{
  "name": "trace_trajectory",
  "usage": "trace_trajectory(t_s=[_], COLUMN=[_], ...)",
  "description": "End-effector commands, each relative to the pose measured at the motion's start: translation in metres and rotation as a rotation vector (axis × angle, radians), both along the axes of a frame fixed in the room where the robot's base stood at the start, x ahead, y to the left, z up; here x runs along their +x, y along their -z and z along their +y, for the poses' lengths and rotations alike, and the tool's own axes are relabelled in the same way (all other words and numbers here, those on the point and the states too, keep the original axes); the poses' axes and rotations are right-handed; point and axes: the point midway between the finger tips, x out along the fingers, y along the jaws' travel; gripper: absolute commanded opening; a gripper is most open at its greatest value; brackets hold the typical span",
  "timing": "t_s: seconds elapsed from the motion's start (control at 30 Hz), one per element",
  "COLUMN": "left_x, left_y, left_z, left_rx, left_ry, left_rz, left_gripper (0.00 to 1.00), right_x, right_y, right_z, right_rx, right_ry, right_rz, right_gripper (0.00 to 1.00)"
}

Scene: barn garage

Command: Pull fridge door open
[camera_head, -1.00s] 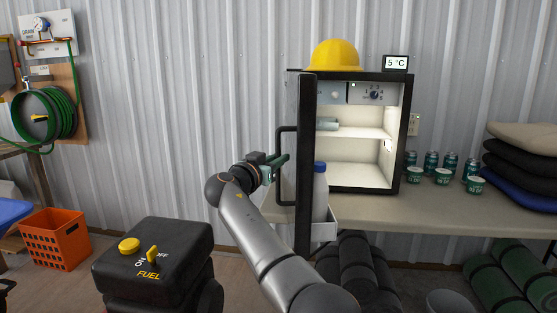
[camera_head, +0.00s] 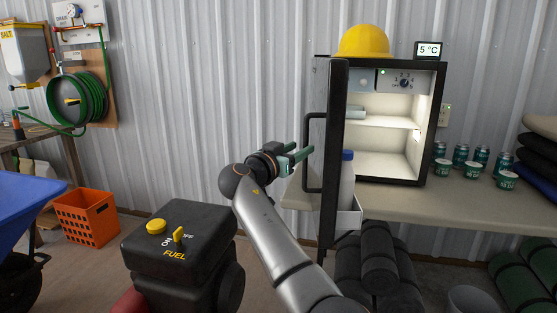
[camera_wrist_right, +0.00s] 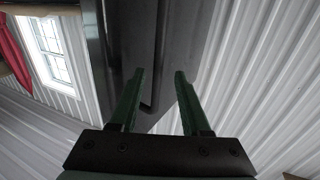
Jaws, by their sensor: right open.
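The small fridge (camera_head: 432,130) stands on the bench with its interior lit and shelves showing. Its dark door (camera_head: 336,150) stands swung open toward me, seen nearly edge-on, with a white bottle (camera_head: 347,188) in the door rack. The black bar handle (camera_head: 307,155) is on the door's left face. My right gripper (camera_head: 304,153) is open, its green fingers pointing at the handle from the left. In the right wrist view the open fingers (camera_wrist_right: 160,85) have the dark door between and beyond them; I cannot tell whether they touch the handle. My left gripper is not in view.
A yellow hard hat (camera_head: 362,42) and a temperature display (camera_head: 429,50) sit on the fridge. Cans and cups (camera_head: 475,165) stand on the bench (camera_head: 420,207) at right. A black fuel box (camera_head: 180,250) stands in front left, with an orange crate (camera_head: 87,218) behind it.

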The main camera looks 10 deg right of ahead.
Motion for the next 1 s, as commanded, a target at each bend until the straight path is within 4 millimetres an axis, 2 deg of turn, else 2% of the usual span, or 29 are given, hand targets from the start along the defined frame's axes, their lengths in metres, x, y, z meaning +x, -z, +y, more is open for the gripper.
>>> trace_trajectory(t_s=[0.23, 0.43, 0.83, 0.93, 1.0], left_x=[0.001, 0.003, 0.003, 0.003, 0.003], left_y=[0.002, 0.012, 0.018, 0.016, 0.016], left_z=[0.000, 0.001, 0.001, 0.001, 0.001], left_rx=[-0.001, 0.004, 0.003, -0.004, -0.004], left_ry=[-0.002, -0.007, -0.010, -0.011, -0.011], left_rz=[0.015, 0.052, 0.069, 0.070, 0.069], left_gripper=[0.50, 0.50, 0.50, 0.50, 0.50], right_x=[-0.034, -0.054, -0.061, -0.060, -0.056], right_y=[0.000, 0.000, 0.000, 0.003, 0.016], right_z=[0.039, 0.060, 0.067, 0.065, 0.057], right_rx=[0.001, -0.001, -0.001, 0.002, 0.009], right_ry=[-0.005, -0.002, -0.001, 0.000, 0.001], right_rz=[0.000, 0.001, 0.001, 0.010, 0.053], right_gripper=[0.47, 0.47, 0.47, 0.38, 0.30])
